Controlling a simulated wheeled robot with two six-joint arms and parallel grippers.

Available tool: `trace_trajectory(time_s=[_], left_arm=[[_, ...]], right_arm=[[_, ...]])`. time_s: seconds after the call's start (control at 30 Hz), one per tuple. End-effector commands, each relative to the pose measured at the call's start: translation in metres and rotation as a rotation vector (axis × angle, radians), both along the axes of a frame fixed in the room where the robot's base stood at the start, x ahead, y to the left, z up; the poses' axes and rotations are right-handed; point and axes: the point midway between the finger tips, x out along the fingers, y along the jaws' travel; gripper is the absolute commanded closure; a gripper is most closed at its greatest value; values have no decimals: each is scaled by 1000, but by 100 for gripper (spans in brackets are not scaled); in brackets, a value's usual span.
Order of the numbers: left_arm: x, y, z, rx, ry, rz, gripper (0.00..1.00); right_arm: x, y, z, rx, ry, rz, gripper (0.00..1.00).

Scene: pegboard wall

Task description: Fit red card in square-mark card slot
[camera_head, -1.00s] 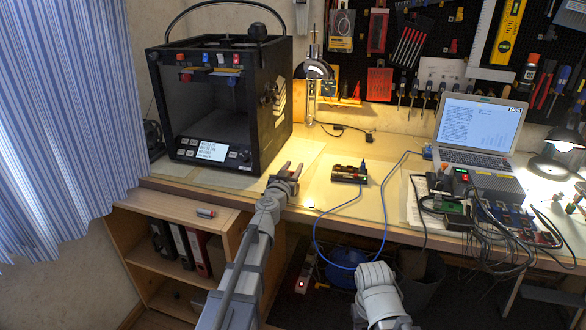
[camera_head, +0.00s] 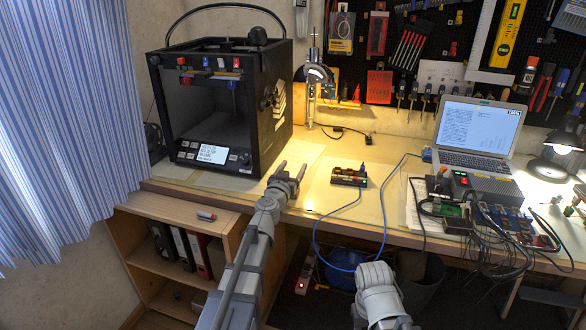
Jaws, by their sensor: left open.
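My left gripper (camera_head: 290,172) is open and empty over the front edge of the bench, its two fingers apart and pointing toward the back. A small dark block (camera_head: 349,177) lies on the bench to the right of it, with red and yellow bits on top and a blue piece at its right end. Its marks are too small to read, so I cannot tell which slot is which. I cannot make out the red card for sure. My right arm shows at the bottom; its fingertips do not show.
A black 3D printer (camera_head: 273,95) stands at the left back. A blue cable (camera_head: 315,233) hangs in a loop off the bench front. A laptop (camera_head: 478,130) and wired boards fill the right. A small grey-and-red item (camera_head: 206,215) lies on the low shelf unit (camera_head: 175,207).

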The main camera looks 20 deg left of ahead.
Motion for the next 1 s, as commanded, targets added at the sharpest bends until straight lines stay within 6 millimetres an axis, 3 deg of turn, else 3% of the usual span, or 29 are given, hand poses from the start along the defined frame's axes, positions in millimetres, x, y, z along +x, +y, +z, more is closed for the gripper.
trace_trajectory(time_s=[0.03, 0.3, 0.5, 1.0], left_arm=[[-15, 0, -1, 0, 0, 1, 32], [-76, 2, -2, 0, 0, 2, 32], [-110, 3, -2, 0, 0, 1, 32], [-117, 3, -2, 0, 0, 0, 32]], right_arm=[[0, 0, -2, 0, 0, 0, 50], [0, 0, -2, 0, 0, 0, 50], [0, 0, -2, 0, 0, 0, 50], [0, 0, -2, 0, 0, 0, 50]])
